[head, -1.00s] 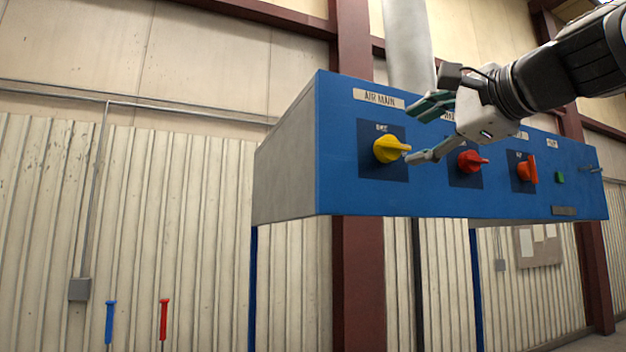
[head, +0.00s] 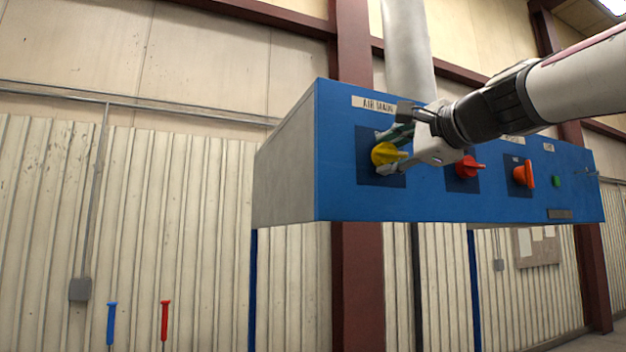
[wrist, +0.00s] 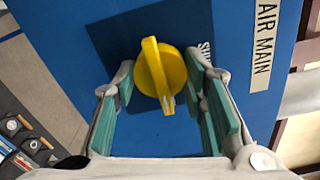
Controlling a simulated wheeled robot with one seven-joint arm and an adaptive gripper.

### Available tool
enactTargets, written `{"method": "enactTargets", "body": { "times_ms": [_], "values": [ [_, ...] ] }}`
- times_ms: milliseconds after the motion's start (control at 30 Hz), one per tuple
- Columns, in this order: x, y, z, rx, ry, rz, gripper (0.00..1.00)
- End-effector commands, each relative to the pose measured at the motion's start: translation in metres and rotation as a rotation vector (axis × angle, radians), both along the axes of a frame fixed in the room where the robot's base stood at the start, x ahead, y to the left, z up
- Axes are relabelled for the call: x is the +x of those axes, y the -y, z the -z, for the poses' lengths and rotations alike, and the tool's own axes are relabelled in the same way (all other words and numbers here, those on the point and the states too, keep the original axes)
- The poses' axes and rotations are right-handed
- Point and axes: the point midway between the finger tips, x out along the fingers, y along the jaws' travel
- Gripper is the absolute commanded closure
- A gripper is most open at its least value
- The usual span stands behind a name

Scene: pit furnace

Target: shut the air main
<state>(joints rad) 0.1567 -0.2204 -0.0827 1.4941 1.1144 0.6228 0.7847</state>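The air main knob (head: 384,154) is a yellow rotary handle on a dark blue plate at the left end of the blue panel, under the "AIR MAIN" label (head: 373,103). In the wrist view the knob (wrist: 157,75) sits between my fingers, its raised bar running nearly up and down the picture. The label also shows there (wrist: 265,40). My gripper (head: 392,150) is at the knob, with one finger above and one below it in the head view. In the wrist view my gripper (wrist: 160,85) is open, with gaps between the fingers and the bar. Lettering on the plate is partly covered.
Further right on the panel are a red knob (head: 467,167), an orange-red knob (head: 524,173) and a green button (head: 556,181). A blue handle (head: 111,322) and a red handle (head: 164,320) stand at lower left. A grey pipe (head: 408,50) rises behind the panel.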

Motion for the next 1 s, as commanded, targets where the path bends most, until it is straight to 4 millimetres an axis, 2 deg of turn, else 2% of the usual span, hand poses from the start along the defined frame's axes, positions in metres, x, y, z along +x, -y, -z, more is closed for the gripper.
{"method": "enactTargets", "body": {
  "times_ms": [467,1000],
  "values": [
    [0.0011,-0.0007,0.0015,-0.066,0.021,-0.002,0.89],
    [0.0026,-0.0004,0.0028,-0.494,0.160,-0.002,0.89]
  ]
}}
